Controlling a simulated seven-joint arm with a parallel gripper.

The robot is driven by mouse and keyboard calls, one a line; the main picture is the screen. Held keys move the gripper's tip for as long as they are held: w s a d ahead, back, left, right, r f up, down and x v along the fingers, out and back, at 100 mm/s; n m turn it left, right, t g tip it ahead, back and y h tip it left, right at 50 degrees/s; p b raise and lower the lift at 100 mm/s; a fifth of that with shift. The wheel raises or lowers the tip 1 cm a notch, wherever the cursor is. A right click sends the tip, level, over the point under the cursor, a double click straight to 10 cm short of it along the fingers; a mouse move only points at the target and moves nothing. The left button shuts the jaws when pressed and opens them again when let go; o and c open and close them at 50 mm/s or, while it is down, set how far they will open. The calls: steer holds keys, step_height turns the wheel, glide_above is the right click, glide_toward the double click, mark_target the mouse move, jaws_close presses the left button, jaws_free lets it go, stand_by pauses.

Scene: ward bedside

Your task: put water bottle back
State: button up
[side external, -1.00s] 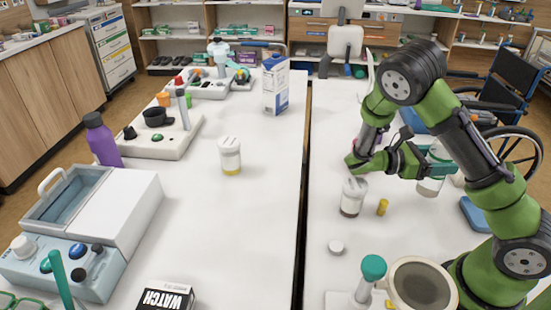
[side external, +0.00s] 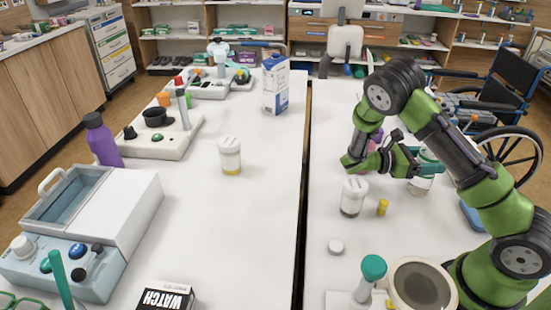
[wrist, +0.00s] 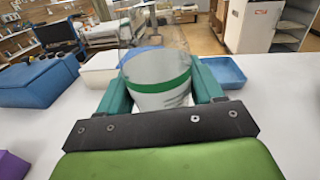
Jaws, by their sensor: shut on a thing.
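The water bottle (wrist: 160,75) is clear, with a white label and a green band. In the wrist view it stands between the teal fingers of my gripper (wrist: 162,95), which are shut on it. In the side view my gripper (side external: 428,163) is over the right-hand table, with the lower part of the bottle (side external: 420,186) showing beneath it. My arm and fingers hide much of the bottle there. I cannot tell whether its base touches the table.
A white-lidded jar (side external: 354,197), a yellow cap (side external: 382,207) and a white cap (side external: 336,247) lie near my gripper. A blue tray (wrist: 223,72), a white box (wrist: 99,72) and a blue box (wrist: 38,84) stand beyond it. A gap divides the two tables.

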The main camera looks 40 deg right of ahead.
mark_target(419, 160)
steer(key=shift+f, duration=0.1)
steer(key=o, duration=1.2)
steer(key=shift+o, duration=0.2)
steer(key=shift+f, duration=0.1)
steer(key=v, duration=0.7)
steer(key=shift+w+a+r, duration=0.15)
steer(key=shift+a+r, duration=0.05)
steer(key=shift+r, duration=0.1)
